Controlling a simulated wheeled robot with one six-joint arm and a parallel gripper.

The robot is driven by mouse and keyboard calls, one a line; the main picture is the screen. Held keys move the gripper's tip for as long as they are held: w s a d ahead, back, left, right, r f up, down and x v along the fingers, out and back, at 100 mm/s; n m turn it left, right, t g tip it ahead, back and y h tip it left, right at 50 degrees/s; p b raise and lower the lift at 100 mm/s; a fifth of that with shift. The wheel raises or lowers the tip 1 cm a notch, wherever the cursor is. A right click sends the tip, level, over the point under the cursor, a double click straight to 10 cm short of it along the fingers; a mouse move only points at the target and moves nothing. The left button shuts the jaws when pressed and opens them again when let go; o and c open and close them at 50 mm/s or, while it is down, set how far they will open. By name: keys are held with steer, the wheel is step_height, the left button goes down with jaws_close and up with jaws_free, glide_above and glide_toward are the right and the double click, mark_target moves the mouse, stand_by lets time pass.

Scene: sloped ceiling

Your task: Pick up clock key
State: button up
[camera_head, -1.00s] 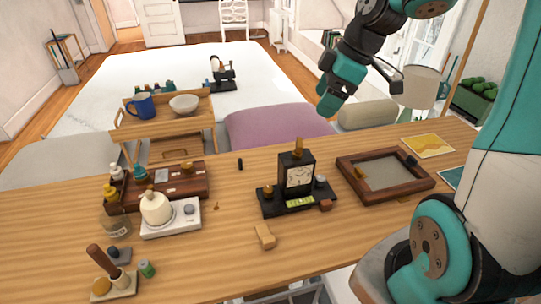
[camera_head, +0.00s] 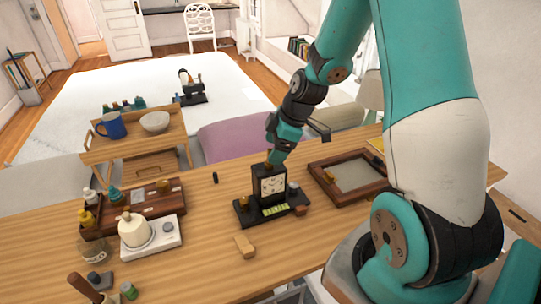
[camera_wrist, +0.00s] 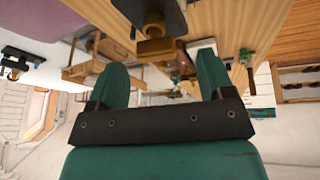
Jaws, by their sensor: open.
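A black clock (camera_head: 270,187) with a pale square face stands on a dark base on the wooden table. A small brass piece, probably the clock key, sits on top of the clock (camera_head: 267,160), partly hidden by my gripper. In the wrist view a brass-coloured block (camera_wrist: 155,47) shows against the dark clock (camera_wrist: 150,14), beyond the fingers. My gripper (camera_head: 275,156) points down just above the clock's top. In the wrist view my gripper (camera_wrist: 162,70) has its two green fingers wide apart with nothing held between them.
A dark-framed tray (camera_head: 350,180) lies right of the clock. A tan block (camera_head: 244,246) lies in front. A white scale with a cream pot (camera_head: 135,230) and a wooden rack (camera_head: 165,205) stand left. A raised wooden stand holds a blue mug (camera_head: 112,126).

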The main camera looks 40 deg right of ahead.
steer(key=shift+p+x, duration=1.15)
steer(key=shift+x, duration=1.35)
steer(key=shift+w+d, duration=0.1)
steer(key=shift+w, duration=0.05)
steer(key=c, duration=1)
steer(key=shift+r, duration=0.1)
